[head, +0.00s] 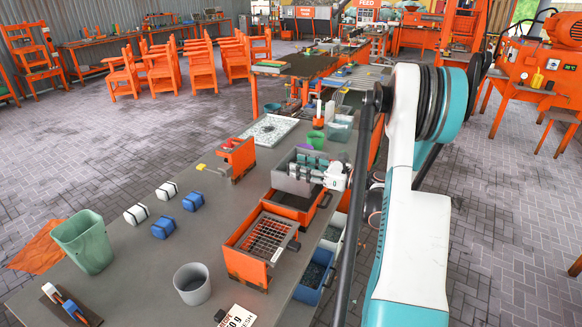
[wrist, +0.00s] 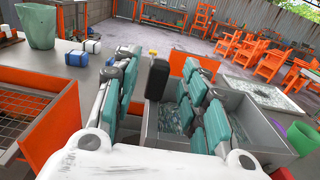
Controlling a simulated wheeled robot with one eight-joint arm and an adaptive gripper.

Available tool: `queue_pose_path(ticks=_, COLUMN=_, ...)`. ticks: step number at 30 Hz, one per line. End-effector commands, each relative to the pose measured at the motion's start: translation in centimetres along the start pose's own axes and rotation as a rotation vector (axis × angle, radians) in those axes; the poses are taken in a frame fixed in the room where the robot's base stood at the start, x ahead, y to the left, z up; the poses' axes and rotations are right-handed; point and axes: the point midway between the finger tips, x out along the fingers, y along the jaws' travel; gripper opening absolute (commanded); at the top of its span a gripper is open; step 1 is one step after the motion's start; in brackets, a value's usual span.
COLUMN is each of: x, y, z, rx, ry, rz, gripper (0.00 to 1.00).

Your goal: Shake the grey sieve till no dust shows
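The grey sieve (head: 287,180) is a box-shaped grey frame seated over an orange bin (head: 292,206) on the bench. In the wrist view the sieve (wrist: 262,131) shows pale bluish bits (wrist: 178,118) inside; whether fine dust lies among them I cannot tell. A black upright piece (wrist: 158,78), seemingly its handle, stands at its near left side. My gripper (head: 322,172) is over the sieve's right part in the head view. In the wrist view my gripper (wrist: 160,85) has its teal-padded fingers apart, with the black piece between them. Contact is not clear. My gripper hides part of the sieve.
An orange box with wire mesh (head: 268,235) stands in front. White blocks (head: 137,214), blue blocks (head: 164,227), a green bin (head: 84,243) and a grey cup (head: 192,284) stand left. Bins (head: 315,275) hang along the bench's right edge.

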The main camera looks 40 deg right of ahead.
Motion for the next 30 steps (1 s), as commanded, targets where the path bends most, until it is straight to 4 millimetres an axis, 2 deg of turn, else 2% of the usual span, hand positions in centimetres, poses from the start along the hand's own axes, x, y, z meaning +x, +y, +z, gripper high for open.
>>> queue_pose_path(ticks=3, x=1.9, y=0.1, z=-0.1, rx=0.0, ry=0.0, rz=0.003, gripper=0.4)
queue_pose_path(ticks=9, x=3.6, y=0.0, z=0.0, rx=0.0, ry=0.0, rz=0.001, gripper=0.4)
queue_pose_path(ticks=19, x=3.9, y=0.0, z=0.0, rx=0.0, ry=0.0, rz=0.0, gripper=0.4)
queue_pose_path(ticks=20, x=3.9, y=0.0, z=0.0, rx=0.0, ry=0.0, rz=0.0, gripper=0.35)
queue_pose_path(ticks=24, x=3.9, y=0.0, z=0.0, rx=0.0, ry=0.0, rz=0.0, gripper=0.04)
queue_pose_path(ticks=25, x=3.8, y=0.0, z=0.0, rx=0.0, ry=0.0, rz=0.0, gripper=0.0)
queue_pose_path(ticks=30, x=3.8, y=0.0, z=0.0, rx=0.0, ry=0.0, rz=0.0, gripper=0.0)
